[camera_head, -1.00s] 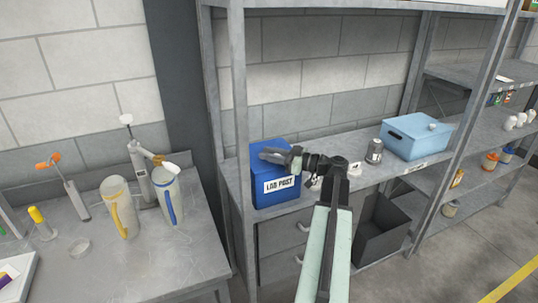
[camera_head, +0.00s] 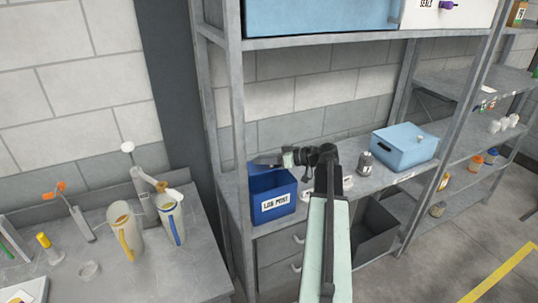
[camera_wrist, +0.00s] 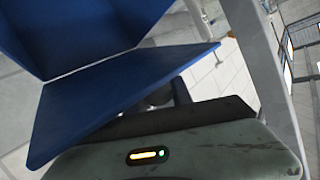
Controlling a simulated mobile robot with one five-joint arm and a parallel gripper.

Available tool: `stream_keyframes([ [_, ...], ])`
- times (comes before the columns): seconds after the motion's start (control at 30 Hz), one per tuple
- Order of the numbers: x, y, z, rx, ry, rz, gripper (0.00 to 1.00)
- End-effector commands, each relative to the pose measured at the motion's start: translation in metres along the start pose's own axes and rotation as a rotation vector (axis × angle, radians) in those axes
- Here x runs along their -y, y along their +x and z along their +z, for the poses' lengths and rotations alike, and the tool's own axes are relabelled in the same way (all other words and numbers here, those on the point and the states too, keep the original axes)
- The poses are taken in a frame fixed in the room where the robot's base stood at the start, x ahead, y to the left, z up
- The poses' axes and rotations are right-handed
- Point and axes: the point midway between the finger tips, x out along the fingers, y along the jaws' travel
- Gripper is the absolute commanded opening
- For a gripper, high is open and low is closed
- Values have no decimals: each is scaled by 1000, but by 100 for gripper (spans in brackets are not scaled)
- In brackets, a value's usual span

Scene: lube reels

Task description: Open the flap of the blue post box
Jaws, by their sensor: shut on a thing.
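The blue post box (camera_head: 270,206), labelled LAB POST, stands at the left end of the middle shelf. Its top looks open in the head view, with a darker blue inside showing behind the front wall. My gripper (camera_head: 266,160) is above the back of the box, reaching in from the right. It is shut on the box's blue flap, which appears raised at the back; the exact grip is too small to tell. In the wrist view a blue panel, likely the flap (camera_wrist: 120,85), fills the upper left, meeting another blue surface at an angle. The fingertips are largely hidden there.
A grey canister (camera_head: 365,163) and a light blue bin (camera_head: 405,152) stand right of the box. The upper shelf (camera_head: 330,38) passes overhead, and a shelf post (camera_head: 238,120) rises just left of the box. A bench (camera_head: 120,270) with jugs is at the left.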

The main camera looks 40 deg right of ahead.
Motion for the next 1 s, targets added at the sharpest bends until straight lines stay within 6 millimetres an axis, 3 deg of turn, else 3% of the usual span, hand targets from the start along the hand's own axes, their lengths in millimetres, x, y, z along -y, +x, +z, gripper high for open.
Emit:
stream_keyframes([
  [0.03,-1,-2,-18,24,22,3,0],
  [0.4,-14,22,-65,268,256,-6,0],
  [0.7,-33,43,-89,454,441,-7,0],
  [1.0,-48,60,-100,583,569,-6,0],
])
